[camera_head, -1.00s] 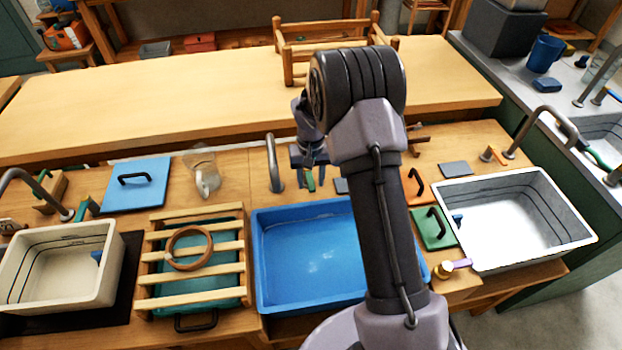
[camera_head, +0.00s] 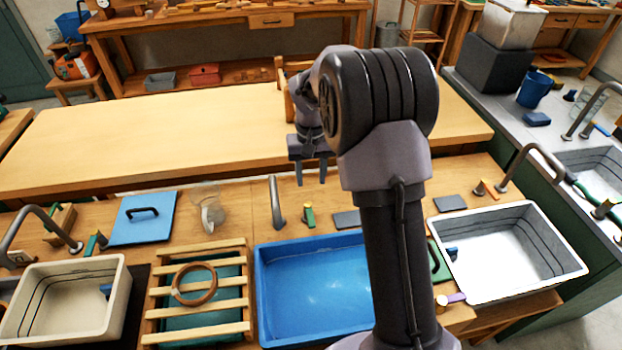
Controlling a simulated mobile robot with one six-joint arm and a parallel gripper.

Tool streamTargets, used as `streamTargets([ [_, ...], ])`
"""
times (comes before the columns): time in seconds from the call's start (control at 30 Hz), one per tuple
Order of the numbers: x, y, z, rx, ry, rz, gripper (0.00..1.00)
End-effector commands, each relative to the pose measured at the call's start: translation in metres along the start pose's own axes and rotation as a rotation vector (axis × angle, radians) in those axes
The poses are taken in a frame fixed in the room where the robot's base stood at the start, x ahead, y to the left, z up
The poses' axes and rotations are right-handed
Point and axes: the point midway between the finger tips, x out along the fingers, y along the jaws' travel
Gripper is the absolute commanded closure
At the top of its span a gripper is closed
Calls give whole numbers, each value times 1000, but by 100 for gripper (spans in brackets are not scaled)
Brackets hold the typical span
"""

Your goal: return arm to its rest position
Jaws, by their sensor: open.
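My gripper (camera_head: 312,176) hangs jaws down above the back of the wooden counter (camera_head: 236,196), near the edge of the long wooden table behind it. Its two fingers are apart with nothing between them. My arm rises from the bottom of the view and bends at a thick dark joint, and it hides part of the counter right of the blue basin. A green-handled tool (camera_head: 308,216) lies below my gripper, apart from it.
A blue basin (camera_head: 262,300), a slatted rack (camera_head: 153,300) with a wooden ring (camera_head: 177,283), a cream basin (camera_head: 118,290) and a white basin (camera_head: 575,262) line the counter. Curved taps (camera_head: 275,200) stand up nearby. The long table (camera_head: 150,140) is mostly bare.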

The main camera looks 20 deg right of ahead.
Motion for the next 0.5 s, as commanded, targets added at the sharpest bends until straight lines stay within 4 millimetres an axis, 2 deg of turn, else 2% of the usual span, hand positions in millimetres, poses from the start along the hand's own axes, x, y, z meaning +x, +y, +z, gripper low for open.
streamTargets([
  [0.27,-2,-1,1,1,3,-1,58],
  [0.37,-28,-8,13,10,39,-16,58],
  [0.47,-79,-23,52,35,115,-53,58],
  [0.5,-98,-29,74,47,149,-73,58],
])
